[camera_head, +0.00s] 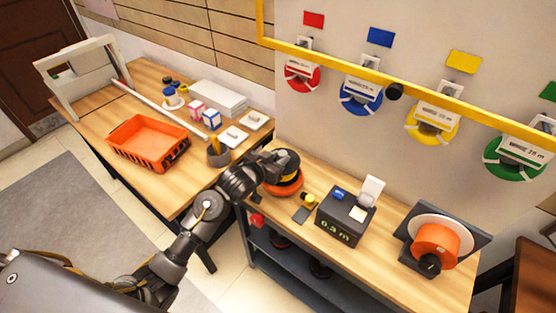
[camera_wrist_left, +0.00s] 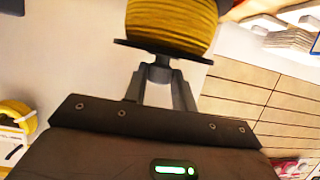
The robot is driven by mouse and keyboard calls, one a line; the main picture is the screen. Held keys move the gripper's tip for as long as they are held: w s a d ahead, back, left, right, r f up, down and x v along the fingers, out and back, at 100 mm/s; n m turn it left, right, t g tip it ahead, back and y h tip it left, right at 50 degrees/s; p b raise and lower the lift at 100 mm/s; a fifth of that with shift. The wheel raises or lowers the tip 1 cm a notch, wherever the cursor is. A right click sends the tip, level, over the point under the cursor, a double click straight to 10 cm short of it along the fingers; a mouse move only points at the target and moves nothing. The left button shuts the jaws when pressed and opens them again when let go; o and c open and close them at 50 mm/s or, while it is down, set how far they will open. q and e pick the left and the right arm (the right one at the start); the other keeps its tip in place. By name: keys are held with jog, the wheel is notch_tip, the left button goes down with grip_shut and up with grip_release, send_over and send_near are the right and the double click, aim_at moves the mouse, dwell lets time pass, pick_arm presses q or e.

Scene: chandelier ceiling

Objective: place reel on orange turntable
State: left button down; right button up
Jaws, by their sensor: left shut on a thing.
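The reel (camera_head: 291,166), with yellow cable and dark flanges, is at the left end of the workbench. It is directly over the orange turntable (camera_head: 283,190), a low round disc; I cannot tell whether they touch. My left gripper (camera_head: 270,168) reaches it from the left side and is shut on it. In the left wrist view the reel's yellow winding (camera_wrist_left: 172,22) and black flange fill the top, and the fingers (camera_wrist_left: 160,75) close at its hub below the flange. My right gripper is not in view.
A black measuring box (camera_head: 345,213) and an orange drum machine (camera_head: 436,245) stand on the bench to the right. An orange crate (camera_head: 148,140) and a grey pen cup (camera_head: 218,152) are on the left table.

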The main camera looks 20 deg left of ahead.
pick_arm(q)
jog(key=shift+f, duration=0.5)
jog(key=shift+f, duration=0.2)
jog(key=c, duration=1.1)
grip_release()
jog(key=shift+c, duration=0.2)
jog(key=shift+r, duration=0.1)
jog(key=b+v, duration=0.1)
jog(key=v, duration=1.1)
